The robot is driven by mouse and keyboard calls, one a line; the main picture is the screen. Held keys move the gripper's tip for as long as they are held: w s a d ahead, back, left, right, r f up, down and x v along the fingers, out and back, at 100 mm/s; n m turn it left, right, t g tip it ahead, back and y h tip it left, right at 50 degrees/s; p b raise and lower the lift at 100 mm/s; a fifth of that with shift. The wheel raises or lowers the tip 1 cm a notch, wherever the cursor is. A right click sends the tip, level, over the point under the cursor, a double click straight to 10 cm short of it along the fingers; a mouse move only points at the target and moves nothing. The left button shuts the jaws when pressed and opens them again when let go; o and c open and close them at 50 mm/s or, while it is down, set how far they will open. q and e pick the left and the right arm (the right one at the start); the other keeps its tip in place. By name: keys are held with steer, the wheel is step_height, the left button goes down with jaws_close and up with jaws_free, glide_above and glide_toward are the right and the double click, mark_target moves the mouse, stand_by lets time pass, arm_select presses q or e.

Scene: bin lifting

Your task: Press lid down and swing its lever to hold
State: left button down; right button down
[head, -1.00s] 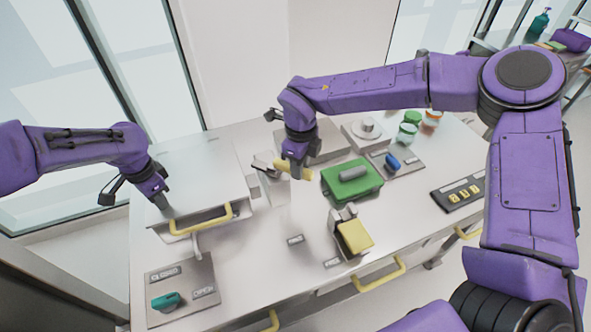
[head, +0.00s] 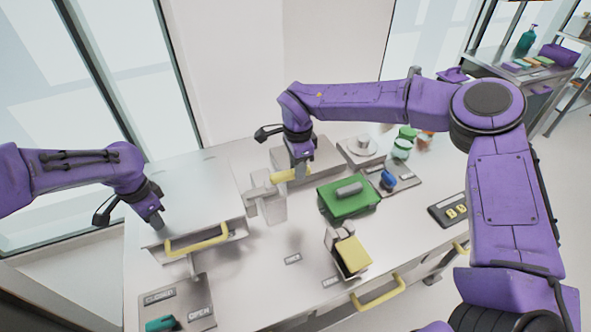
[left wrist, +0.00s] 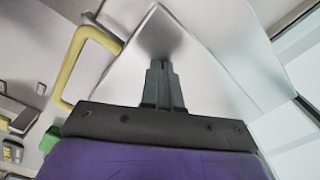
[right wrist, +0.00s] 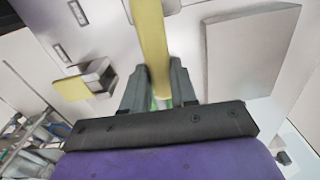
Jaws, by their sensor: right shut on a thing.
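The wide grey lid (head: 190,185) lies on a box with a yellow handle (head: 197,240) on its front. My left gripper (head: 157,226) points down onto the lid's front left part. In the left wrist view (left wrist: 162,70) its fingers are together with nothing between them, over the lid (left wrist: 200,50). My right gripper (head: 298,174) is shut on the yellow handle of the lever (head: 282,177), which also runs between the fingers in the right wrist view (right wrist: 150,30). The lever's grey end sits close to the lid's right edge; whether it touches is unclear.
Right of the lever stand a green block with a grey grip (head: 345,200) and a yellow-topped flap (head: 352,254). A panel with a teal knob (head: 160,323) is at front left. A blue-knob plate (head: 388,181) and jars are at the back right.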

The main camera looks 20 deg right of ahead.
arm_select(q)
steer(key=shift+s+d+f, duration=0.1)
steer(key=shift+f, duration=0.1)
arm_select(e)
steer(key=shift+w+a+f+n, duration=0.1)
steer(key=shift+w+a+n, duration=0.1)
steer(key=shift+n, duration=0.2)
steer(key=c, duration=1.1)
jaws_free()
steer(key=shift+o, duration=1.1)
steer(key=shift+a, duration=0.1)
steer(key=shift+d+r, duration=0.2)
steer(key=shift+r, duration=0.2)
arm_select(q)
steer(key=shift+s, duration=0.1)
arm_select(e)
step_height(320, 180, up, 11)
steer(key=shift+s+r, duration=0.15)
steer(key=shift+r, duration=0.05)
